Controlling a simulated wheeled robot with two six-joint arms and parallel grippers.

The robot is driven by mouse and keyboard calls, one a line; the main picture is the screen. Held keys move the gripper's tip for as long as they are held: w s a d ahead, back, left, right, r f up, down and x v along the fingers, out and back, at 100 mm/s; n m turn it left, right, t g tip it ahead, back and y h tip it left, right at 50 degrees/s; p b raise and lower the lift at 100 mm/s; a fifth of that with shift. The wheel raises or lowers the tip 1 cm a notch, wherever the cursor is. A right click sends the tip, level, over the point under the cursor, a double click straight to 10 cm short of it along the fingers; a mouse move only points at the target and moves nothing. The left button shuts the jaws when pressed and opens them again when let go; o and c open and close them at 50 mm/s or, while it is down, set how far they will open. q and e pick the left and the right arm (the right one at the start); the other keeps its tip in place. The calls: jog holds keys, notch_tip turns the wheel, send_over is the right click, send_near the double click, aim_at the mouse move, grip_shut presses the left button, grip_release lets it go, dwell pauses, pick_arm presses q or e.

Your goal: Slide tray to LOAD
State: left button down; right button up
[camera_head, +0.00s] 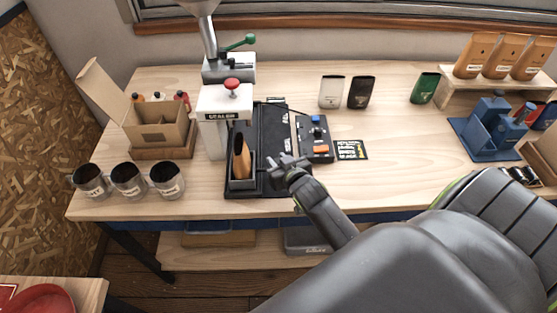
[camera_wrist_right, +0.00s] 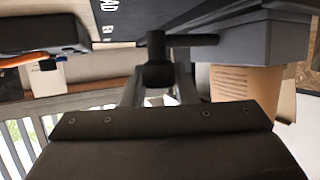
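The tray (camera_head: 244,184) is a dark, open box on a black slide base (camera_head: 272,135), at the front left of the base. A brown bag (camera_head: 240,157) stands in it, and shows in the right wrist view (camera_wrist_right: 245,85). A bar runs from the tray (camera_wrist_right: 262,38) to a black upright handle (camera_wrist_right: 157,45). My right gripper (camera_head: 287,163) is right of the tray, with its fingers (camera_wrist_right: 157,77) on both sides of the handle and seemingly closed on it. Letters ending in "AD" show on the base. My left gripper is out of view.
The white sealer (camera_head: 222,120) with a red knob stands behind the tray. A control box (camera_head: 314,138) and a printed card (camera_head: 352,150) lie to the right. The bench's front middle is clear.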

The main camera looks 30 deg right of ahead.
jog(key=o, duration=0.4)
jog(key=shift+s+a+f, duration=0.1)
jog(key=shift+s, duration=0.15)
jog(key=shift+o, duration=0.2)
jog(key=shift+s, duration=0.25)
jog(key=b+v, duration=0.2)
jog(key=v, duration=1.5)
jog(key=shift+r+b, duration=0.2)
jog(key=shift+b, duration=0.2)
